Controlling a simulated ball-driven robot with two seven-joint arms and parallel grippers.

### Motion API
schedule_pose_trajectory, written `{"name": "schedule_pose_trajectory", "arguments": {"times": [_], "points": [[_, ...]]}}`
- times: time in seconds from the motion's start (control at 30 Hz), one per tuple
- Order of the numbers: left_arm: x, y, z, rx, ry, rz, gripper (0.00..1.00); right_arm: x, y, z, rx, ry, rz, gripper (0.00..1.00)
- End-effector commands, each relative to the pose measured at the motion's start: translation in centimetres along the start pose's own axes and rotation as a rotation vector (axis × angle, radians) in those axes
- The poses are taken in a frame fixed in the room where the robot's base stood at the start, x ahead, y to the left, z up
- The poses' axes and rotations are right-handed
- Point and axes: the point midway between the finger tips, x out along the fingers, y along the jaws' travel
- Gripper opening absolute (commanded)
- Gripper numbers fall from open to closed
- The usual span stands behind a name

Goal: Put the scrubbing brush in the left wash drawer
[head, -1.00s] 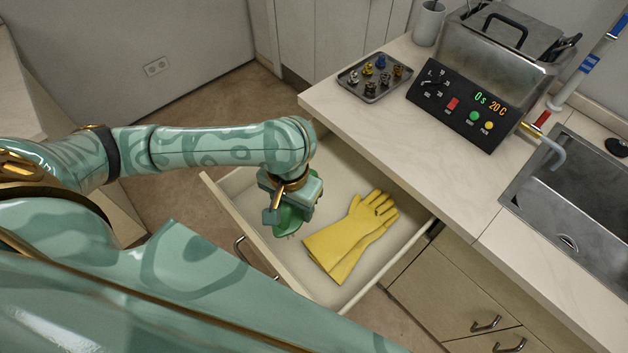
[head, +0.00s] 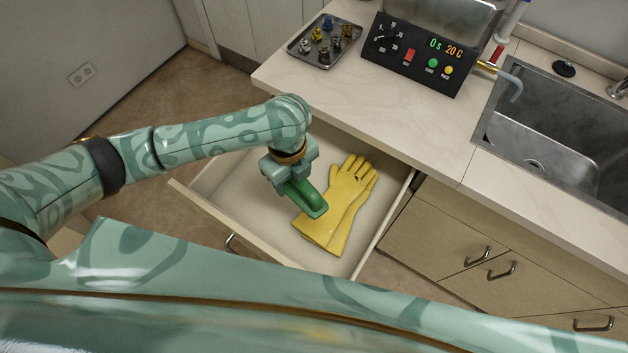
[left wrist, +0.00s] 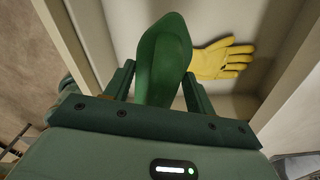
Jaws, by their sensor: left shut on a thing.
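The green scrubbing brush (head: 307,200) is held by my left gripper (head: 287,183), over the open wash drawer (head: 182,196) under the counter. In the left wrist view the brush (left wrist: 165,55) sits between the two fingers of the gripper (left wrist: 157,85). A pair of yellow rubber gloves (head: 345,205) lies flat in the drawer, just right of the brush; one also shows in the left wrist view (left wrist: 222,60). The brush's end overlaps a glove in the head view; I cannot tell whether they touch. My right gripper is not in view.
A steel sink (head: 550,120) is set in the counter at right. A grey tray (head: 318,62) with several small coloured parts and a control box (head: 412,52) stand on the counter. Closed cabinets (head: 440,235) are right of the drawer. Its left part is clear.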

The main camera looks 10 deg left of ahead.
Motion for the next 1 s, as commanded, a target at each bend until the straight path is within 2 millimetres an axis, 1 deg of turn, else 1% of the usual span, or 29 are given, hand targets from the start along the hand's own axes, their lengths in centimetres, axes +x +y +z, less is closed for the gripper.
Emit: {"name": "schedule_pose_trajectory", "arguments": {"times": [0.03,0.1,0.3,0.4,0.5,0.63,0.67,0.77,0.9,0.97,1.0], "points": [[0.2,-0.6,-0.3,0.13,0.0,-0.001,0.34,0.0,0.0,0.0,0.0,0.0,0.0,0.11],[0.6,-1.4,-0.7,0.333,-0.001,-0.002,0.34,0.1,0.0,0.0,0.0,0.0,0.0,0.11],[1.4,-3.4,-1.6,0.863,-0.01,0.001,0.34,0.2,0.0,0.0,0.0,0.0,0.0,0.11],[1.7,-4.0,-2.0,1.061,-0.013,0.004,0.34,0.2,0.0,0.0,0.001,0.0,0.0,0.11],[1.8,-4.4,-2.2,1.195,-0.016,0.007,0.34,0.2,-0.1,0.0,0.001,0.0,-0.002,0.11],[2.2,-4.6,-1.9,1.28,-0.018,0.01,0.34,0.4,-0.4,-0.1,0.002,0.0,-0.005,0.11],[2.4,-4.6,-1.5,1.287,-0.018,0.01,0.34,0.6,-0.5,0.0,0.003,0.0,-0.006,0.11],[3.5,-4.3,0.6,1.292,-0.017,0.011,0.34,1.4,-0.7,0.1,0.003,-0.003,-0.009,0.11],[5.5,-3.6,4.7,1.29,-0.017,0.012,0.34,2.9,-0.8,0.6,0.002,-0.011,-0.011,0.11],[6.3,-3.4,6.5,1.289,-0.016,0.013,0.34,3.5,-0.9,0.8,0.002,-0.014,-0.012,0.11],[7.0,-3.2,7.4,1.291,-0.015,0.012,0.34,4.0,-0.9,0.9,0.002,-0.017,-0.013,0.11]]}}
